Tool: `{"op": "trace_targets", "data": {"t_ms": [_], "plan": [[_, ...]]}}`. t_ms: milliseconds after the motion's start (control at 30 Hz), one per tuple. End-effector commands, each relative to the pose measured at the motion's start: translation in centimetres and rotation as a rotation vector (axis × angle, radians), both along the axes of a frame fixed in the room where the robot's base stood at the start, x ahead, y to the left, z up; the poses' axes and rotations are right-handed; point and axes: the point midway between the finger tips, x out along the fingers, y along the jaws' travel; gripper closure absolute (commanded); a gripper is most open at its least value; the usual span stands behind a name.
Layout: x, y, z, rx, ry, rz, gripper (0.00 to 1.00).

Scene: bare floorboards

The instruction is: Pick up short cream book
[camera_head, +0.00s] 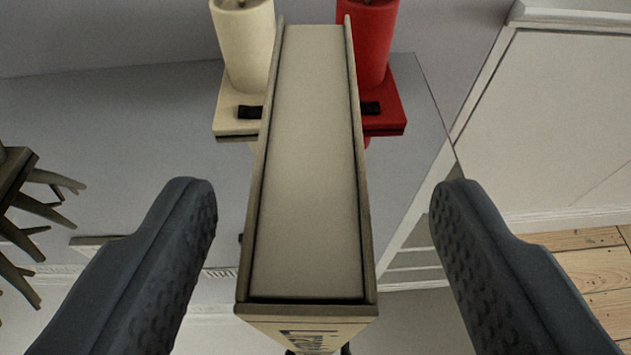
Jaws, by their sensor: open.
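The short cream book (308,170) fills the middle of the view. Its pale page edge faces me between two darker cover edges, and part of a lettered face shows at the bottom. My gripper (325,195) is open, with one dark textured finger on each side of the book. A clear gap shows between each finger and the covers, and neither finger touches the book. The lower part of the book is cut off by the frame.
Behind the book are a cream object (243,45) with a round body and flat base on the left, and a similar red object (372,50) on the right. A dark pronged thing (20,215) is at the left edge. Floorboards (590,275) and a white panel (560,110) are at right.

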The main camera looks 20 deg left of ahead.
Motion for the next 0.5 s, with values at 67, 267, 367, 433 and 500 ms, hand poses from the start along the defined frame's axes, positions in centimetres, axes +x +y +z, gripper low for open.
{"op": "trace_targets", "data": {"t_ms": [67, 267, 367, 433, 500], "plan": [[0.3, 0.1, -0.2, 0.0, 0.001, 0.0, 0.42], [0.9, 0.3, -0.4, 0.0, 0.004, 0.001, 0.42], [1.8, 0.8, -0.7, -0.001, 0.005, 0.002, 0.42], [2.7, 1.0, -0.8, -0.001, 0.003, 0.001, 0.42], [3.5, 1.3, -1.0, -0.001, 0.003, 0.001, 0.42]]}}
